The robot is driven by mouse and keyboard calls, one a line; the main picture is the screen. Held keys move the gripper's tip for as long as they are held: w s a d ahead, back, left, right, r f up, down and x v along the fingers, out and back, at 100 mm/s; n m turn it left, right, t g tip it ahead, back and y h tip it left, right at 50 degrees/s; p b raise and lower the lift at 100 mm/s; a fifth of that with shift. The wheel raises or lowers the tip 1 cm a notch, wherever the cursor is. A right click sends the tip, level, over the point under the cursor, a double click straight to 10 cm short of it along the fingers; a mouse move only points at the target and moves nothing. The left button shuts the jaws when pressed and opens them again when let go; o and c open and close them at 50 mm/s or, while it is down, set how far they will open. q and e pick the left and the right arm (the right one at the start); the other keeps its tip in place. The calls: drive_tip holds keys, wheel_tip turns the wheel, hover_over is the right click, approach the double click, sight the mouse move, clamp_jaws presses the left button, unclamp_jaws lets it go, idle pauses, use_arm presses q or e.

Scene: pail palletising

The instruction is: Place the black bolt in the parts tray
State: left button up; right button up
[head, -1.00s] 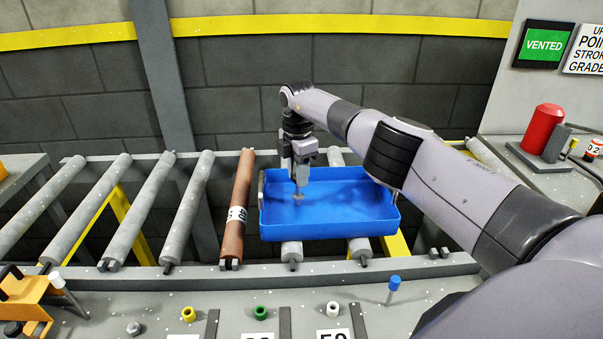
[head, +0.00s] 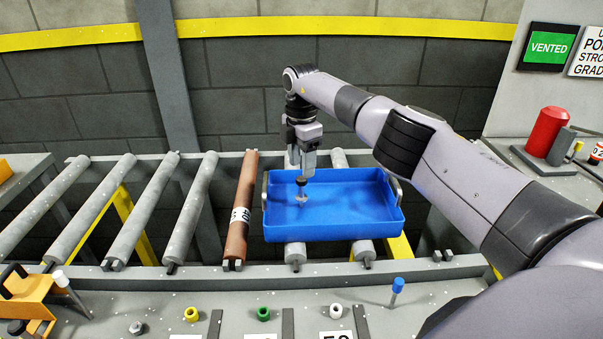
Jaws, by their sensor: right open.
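The blue parts tray (head: 352,225) sits on the roller conveyor, tilted in the picture only by the viewing angle. The bolt (head: 301,183) stands near the tray's left end, with a black upper part and a paler, wider piece at its lower end. My right gripper (head: 304,170) is open just above the bolt, its fingers pointing down. Whether a fingertip still touches the bolt's top is hard to tell. My left gripper is not in view.
A brown roller (head: 240,210) lies just left of the tray. On the near bench are a yellow ring (head: 191,314), a green ring (head: 263,313), a white ring (head: 337,310) and a blue-topped peg (head: 398,285). A red cylinder (head: 545,132) stands at the right. The tray's right side is empty.

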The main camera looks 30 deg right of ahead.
wheel_tip(320, 180, up, 8)
drive_tip(key=shift+r, duration=0.2)
drive_tip(key=shift+f, duration=0.1)
idle(0.5)
